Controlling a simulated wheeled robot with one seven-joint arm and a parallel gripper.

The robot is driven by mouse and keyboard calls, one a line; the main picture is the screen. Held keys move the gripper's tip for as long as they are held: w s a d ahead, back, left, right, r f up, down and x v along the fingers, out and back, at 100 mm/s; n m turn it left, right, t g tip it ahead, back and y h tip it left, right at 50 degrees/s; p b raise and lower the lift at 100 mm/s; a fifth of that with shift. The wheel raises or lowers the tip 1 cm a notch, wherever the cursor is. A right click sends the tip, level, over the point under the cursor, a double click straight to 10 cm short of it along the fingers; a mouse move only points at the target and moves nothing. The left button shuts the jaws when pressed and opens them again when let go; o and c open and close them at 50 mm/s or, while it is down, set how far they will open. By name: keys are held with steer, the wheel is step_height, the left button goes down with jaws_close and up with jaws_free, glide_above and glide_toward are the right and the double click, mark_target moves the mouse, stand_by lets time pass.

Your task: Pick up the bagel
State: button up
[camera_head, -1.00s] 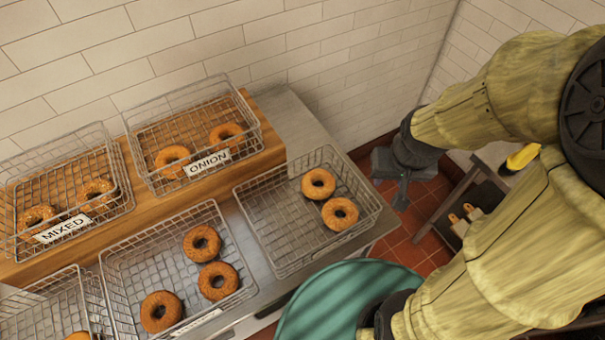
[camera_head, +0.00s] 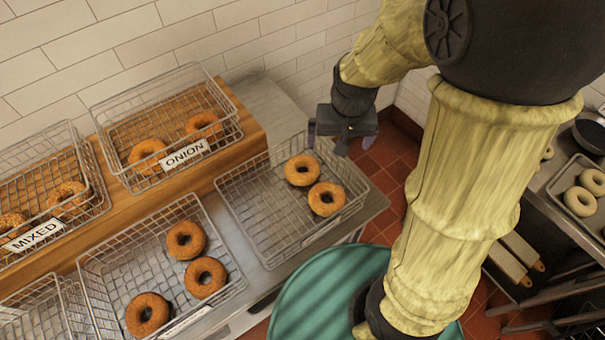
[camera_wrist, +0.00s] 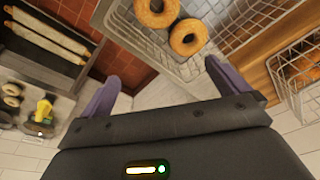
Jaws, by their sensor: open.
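Two brown bagels sit in the right-hand wire basket (camera_head: 262,222) in the head view: an upper bagel (camera_head: 301,170) and a lower bagel (camera_head: 326,199), side by side. My gripper (camera_head: 341,140) is above and beyond the basket's right end, open and empty, apart from both bagels. In the wrist view the gripper's purple fingers (camera_wrist: 165,85) are spread wide. Beyond them the two bagels show at the top, one bagel (camera_wrist: 156,10) and another bagel (camera_wrist: 188,37), inside the wire basket (camera_wrist: 135,34).
Another basket (camera_head: 110,262) with several bagels stands left of it. Baskets labelled ONION (camera_head: 184,155) and MIXED (camera_head: 34,236) sit on a wooden shelf against the tiled wall. A tray (camera_head: 560,180) of pale rings is at the right. Red floor lies beside the counter.

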steer(key=w+a+f+b, duration=0.2)
steer(key=w+a, duration=0.2)
steer(key=a, duration=0.3)
steer(key=shift+a+f, duration=0.4)
steer(key=shift+w, duration=0.1)
glide_toward(303, 166)
steer(key=shift+s+a+f, duration=0.25)
steer(key=shift+s+f, duration=0.45)
steer(key=shift+f, duration=0.25)
steer(key=shift+w+f+p, duration=0.2)
steer(key=shift+f, duration=0.65)
steer(key=shift+w+f+p, duration=0.15)
steer(key=shift+f, duration=0.7)
steer(key=shift+w+f+p, duration=0.2)
steer(key=shift+f, duration=0.65)
